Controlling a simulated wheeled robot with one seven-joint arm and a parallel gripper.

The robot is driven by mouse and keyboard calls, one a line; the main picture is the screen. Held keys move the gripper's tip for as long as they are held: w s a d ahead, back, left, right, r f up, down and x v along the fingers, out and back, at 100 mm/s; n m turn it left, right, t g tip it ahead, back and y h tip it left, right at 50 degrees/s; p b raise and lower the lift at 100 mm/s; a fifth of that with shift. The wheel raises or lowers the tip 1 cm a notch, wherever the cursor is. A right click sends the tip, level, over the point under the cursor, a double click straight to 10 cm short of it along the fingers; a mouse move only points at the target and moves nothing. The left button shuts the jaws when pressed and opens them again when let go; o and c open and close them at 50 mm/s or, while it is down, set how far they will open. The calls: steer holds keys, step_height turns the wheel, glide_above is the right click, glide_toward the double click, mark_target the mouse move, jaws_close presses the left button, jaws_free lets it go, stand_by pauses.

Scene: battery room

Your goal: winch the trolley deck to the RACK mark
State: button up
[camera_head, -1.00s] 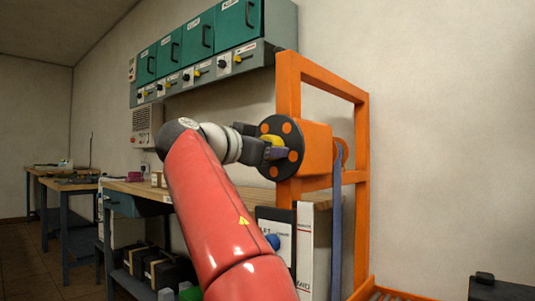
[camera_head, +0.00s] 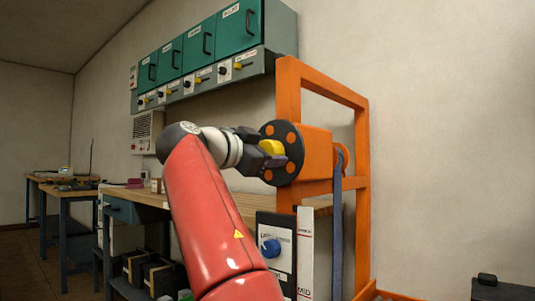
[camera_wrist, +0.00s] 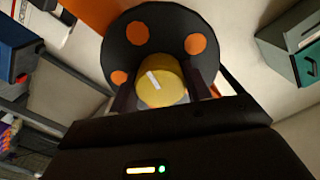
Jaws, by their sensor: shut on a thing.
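The winch is an orange box (camera_head: 316,150) on an orange frame (camera_head: 290,100), with a black disc (camera_head: 291,132) with orange dots on its face. A yellow knob (camera_head: 272,147) stands out from the disc. My gripper (camera_wrist: 165,88) is shut on the yellow knob, with a dark finger on each side; a white mark shows on the knob's end in the wrist view. A blue-grey strap (camera_head: 338,220) hangs from the winch's far side. The trolley deck and the RACK mark cannot be made out; a marker lettered "MID" (camera_head: 305,275) stands below the frame.
A panel with a blue knob (camera_head: 270,248) stands under the frame. A wooden bench (camera_head: 150,190) runs behind my arm. Teal cabinets (camera_head: 205,45) with a row of switches hang above. A dark box (camera_head: 503,290) is at lower right.

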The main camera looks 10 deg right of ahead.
steer(key=o, duration=1)
steer(key=shift+b+v, duration=0.3)
steer(key=shift+v, duration=3.55)
